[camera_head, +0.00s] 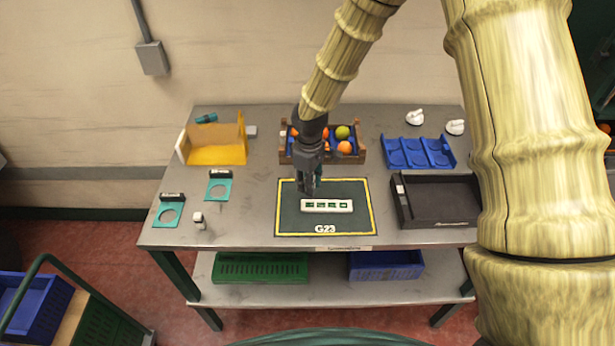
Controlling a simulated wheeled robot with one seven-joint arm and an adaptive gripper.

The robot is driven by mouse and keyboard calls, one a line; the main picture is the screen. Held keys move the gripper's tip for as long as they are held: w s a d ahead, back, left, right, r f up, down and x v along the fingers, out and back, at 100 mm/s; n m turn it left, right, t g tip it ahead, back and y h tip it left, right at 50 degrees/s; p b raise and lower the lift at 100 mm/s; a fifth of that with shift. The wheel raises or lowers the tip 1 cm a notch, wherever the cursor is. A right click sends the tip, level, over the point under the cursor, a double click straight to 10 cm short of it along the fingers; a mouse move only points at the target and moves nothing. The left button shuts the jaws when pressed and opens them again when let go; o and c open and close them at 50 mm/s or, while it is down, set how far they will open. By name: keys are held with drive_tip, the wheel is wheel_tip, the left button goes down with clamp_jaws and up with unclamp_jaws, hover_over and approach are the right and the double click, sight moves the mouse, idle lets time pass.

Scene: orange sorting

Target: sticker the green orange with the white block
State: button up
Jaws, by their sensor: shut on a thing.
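The green orange (342,132) sits in the wooden crate (300,160) among orange fruit, at the back middle of the table. A long white block (326,206) with a row of dark green squares lies on the green mat (352,225). My gripper (307,191) points down over the mat, by the left end of this block and in front of the crate. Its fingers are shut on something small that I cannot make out. I cannot tell whether they touch the long block. My gripper and wrist hide part of the crate.
A yellow stand (215,155) is at the back left, with two teal ring holders (168,215) (218,187) and a small white-topped object (199,220) in front. A blue tray (418,152) and black bin (440,222) stand to the right. Bare metal table surrounds the mat.

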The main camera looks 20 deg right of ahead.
sight(309, 205)
drive_tip(key=shift+s+f, duration=0.1)
drive_tip(key=shift+s, duration=0.1)
drive_tip(key=shift+f+b, duration=0.2)
drive_tip(key=shift+b, duration=0.15)
drive_tip(key=shift+w+f+b, duration=0.25)
drive_tip(key=shift+f+b, duration=0.4)
drive_tip(key=shift+f, duration=0.5)
drive_tip(key=shift+s+f+b, duration=0.15)
drive_tip(key=shift+f+b, duration=0.3)
drive_tip(key=shift+f, duration=0.05)
drive_tip(key=shift+f+b, duration=0.5)
drive_tip(key=shift+f, duration=0.3)
drive_tip(key=shift+f, duration=0.6)
idle(0.4)
drive_tip(key=shift+r, duration=0.15)
drive_tip(key=shift+r+p, duration=2.45)
drive_tip(key=shift+r, duration=0.95)
